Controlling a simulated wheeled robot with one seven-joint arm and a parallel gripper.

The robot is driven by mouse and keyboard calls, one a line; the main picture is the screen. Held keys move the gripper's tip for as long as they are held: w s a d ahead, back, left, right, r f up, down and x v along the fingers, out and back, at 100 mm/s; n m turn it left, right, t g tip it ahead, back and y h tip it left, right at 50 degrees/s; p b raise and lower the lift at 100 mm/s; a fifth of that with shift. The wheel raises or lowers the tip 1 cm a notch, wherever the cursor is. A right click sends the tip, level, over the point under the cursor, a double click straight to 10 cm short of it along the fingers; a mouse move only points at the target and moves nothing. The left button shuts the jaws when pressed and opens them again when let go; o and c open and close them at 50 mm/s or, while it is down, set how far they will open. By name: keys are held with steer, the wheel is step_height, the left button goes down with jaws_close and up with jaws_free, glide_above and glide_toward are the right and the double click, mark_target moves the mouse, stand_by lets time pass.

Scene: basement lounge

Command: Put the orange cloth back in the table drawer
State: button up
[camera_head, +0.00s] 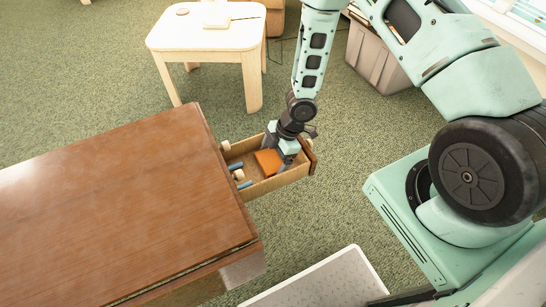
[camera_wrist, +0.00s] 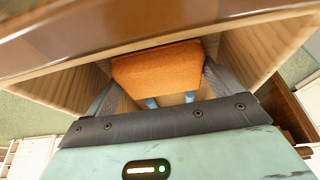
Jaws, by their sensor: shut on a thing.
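The wooden table (camera_head: 110,200) has its drawer (camera_head: 275,183) pulled open at the right end. The orange cloth (camera_head: 268,162), a folded block, is inside the drawer's outline. My gripper (camera_head: 278,152) points down into the drawer and is shut on the cloth. In the wrist view the cloth (camera_wrist: 158,72) lies between the two grey fingers, with the drawer's wooden side wall (camera_wrist: 262,52) beyond. I cannot tell whether the cloth touches the drawer floor.
Blue and whitish small items (camera_head: 239,174) lie in the drawer near the table. A white small table (camera_head: 205,38) stands behind, a grey bin (camera_head: 375,62) at back right. A white speckled surface (camera_head: 325,285) is at the front. Green carpet is clear between.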

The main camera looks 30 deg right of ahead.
steer(key=shift+f, duration=0.15)
steer(key=o, duration=0.7)
steer(key=shift+p+v, duration=3.7)
steer(key=shift+v, duration=2.65)
steer(key=s+a+r+m+t+h, duration=0.1)
steer(key=a+r+m+h, duration=0.15)
steer(key=r, duration=0.65)
steer(key=a+r+m+h, duration=0.2)
steer(key=a+r, duration=0.1)
steer(key=r, duration=0.6)
steer(key=s+a+r+m, duration=0.2)
steer(key=s+r, duration=0.2)
steer(key=s, duration=0.2)
steer(key=s+a+r+m, duration=0.2)
steer(key=s+r, duration=0.3)
steer(key=s, duration=0.1)
steer(key=s+a+r+m+g, duration=0.1)
steer(key=s+a+r+m, duration=0.1)
steer(key=s, duration=0.5)
steer(key=shift+a+r+y, duration=0.15)
steer(key=shift+a+r, duration=0.15)
steer(key=shift+r, duration=0.35)
steer(key=shift+a+r+y, duration=0.1)
steer(key=shift+a+r, duration=0.25)
steer(key=shift+r, duration=0.25)
steer(key=shift+c, duration=0.4)
